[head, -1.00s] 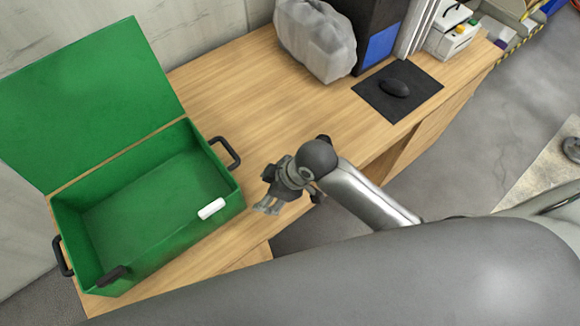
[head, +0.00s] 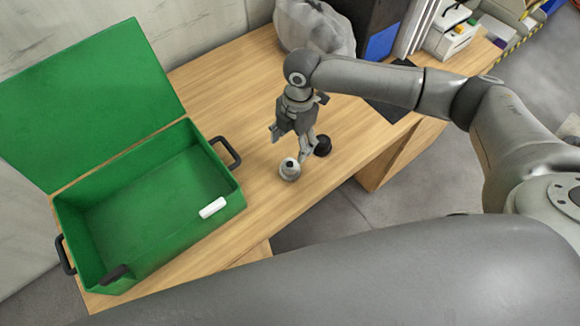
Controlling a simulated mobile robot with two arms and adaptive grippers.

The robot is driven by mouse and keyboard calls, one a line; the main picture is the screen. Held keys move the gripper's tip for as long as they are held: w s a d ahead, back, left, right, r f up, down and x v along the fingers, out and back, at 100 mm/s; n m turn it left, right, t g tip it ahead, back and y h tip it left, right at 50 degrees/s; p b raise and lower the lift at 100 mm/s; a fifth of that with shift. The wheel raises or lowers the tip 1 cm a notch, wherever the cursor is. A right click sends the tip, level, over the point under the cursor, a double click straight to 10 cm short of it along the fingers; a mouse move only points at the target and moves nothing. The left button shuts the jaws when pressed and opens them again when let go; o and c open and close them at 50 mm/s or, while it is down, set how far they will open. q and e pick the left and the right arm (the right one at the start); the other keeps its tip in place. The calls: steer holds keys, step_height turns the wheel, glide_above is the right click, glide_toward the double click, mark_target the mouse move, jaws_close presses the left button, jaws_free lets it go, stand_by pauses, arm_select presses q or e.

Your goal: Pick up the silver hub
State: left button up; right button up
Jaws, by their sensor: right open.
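The silver hub (head: 289,169), a small round silver piece with a dark centre, sits on the wooden table to the right of the green box. My right gripper (head: 291,146) is open and points down just above and behind the silver hub, with nothing seen between its fingers. Whether a fingertip touches the hub cannot be told. A small black round part (head: 322,146) stands on the table just right of the fingers. My left gripper is not in view.
An open green box (head: 150,235) with black handles and a white label stands at the left. A grey wrapped bundle (head: 318,28) and a dark mat (head: 388,110) lie towards the back. The tabletop (head: 225,85) behind the box is clear; its front edge is near the hub.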

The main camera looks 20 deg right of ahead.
glide_above(290, 165)
steer(key=f, duration=0.4)
steer(key=shift+w+d+f, duration=0.2)
steer(key=shift+w+f, duration=0.05)
steer(key=shift+w, duration=0.15)
steer(key=f, duration=0.1)
steer(key=f+p, duration=0.1)
steer(key=f, duration=0.1)
steer(key=f+p, duration=0.1)
steer(key=shift+s+a+f, duration=0.2)
steer(key=shift+s+f, duration=0.15)
steer(key=shift+f, duration=0.35)
steer(key=shift+c, duration=0.4)
jaws_close()
